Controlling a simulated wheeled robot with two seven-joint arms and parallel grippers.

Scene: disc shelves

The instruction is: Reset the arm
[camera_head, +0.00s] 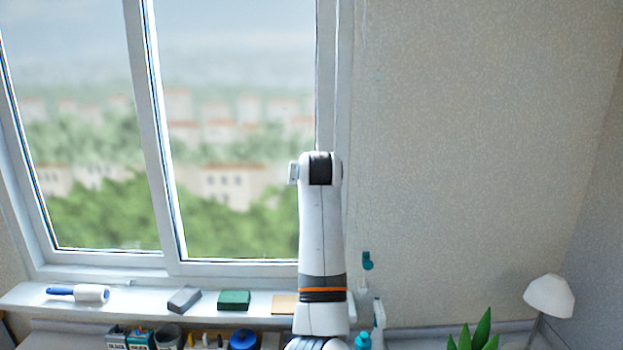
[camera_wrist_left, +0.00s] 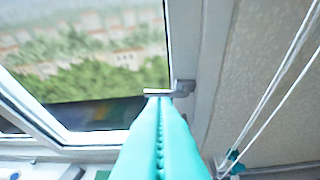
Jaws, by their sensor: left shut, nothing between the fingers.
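My left gripper (camera_wrist_left: 160,105) shows in the left wrist view as teal fingers pressed together, with nothing between them. Its tips point at the window frame, close to a grey window handle (camera_wrist_left: 183,88); I cannot tell whether they touch it. In the head view one of my white arms with an orange ring rises in front of the window's right edge, and its gripper is hidden there. My right gripper is in neither view.
The window (camera_head: 235,130) fills the left and middle. The sill holds a lint roller (camera_head: 92,293), a grey block (camera_head: 184,299) and a green block (camera_head: 234,299). Blind cords (camera_wrist_left: 285,85) hang at right. A lamp (camera_head: 549,296) and plant (camera_head: 476,335) stand lower right.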

